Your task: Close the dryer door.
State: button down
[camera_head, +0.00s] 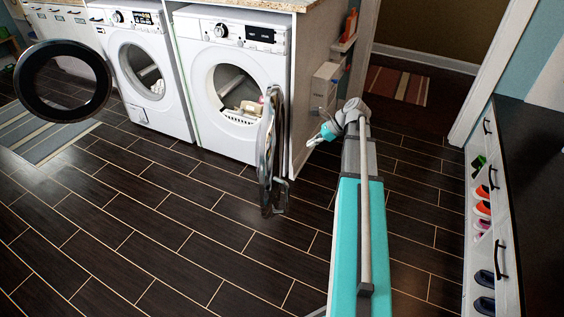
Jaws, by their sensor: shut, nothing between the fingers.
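Two white front-loading machines stand side by side under a counter, and I cannot tell for sure which is the dryer. The right machine (207,72) has its round door (269,150) swung wide open on its right side, seen almost edge-on. Light-coloured items lie in its drum. The left machine (118,48) also has its dark-rimmed round door (27,91) open, swung out to the left. My gripper (318,139) is shut and empty, to the right of the right machine's door and apart from it in the picture.
The dark tiled floor (150,215) in front of the machines is clear. A white cabinet with shoes (482,208) and a dark top runs along the right. A doorway with a striped mat (397,86) is behind my arm. A striped rug (40,140) lies at left.

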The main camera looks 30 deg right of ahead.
jog(key=shift+d, duration=0.35)
jog(key=shift+f, duration=0.15)
jog(key=w+a+f+b, duration=0.5)
jog(key=a+f+b, duration=0.2)
jog(key=a, duration=0.2)
jog(key=shift+w+a, duration=0.25)
jog(key=shift+a, duration=0.05)
dwell(0.6)
jog(key=shift+w+a+m, duration=0.1)
jog(key=shift+a+m, duration=0.05)
jog(key=shift+m, duration=0.15)
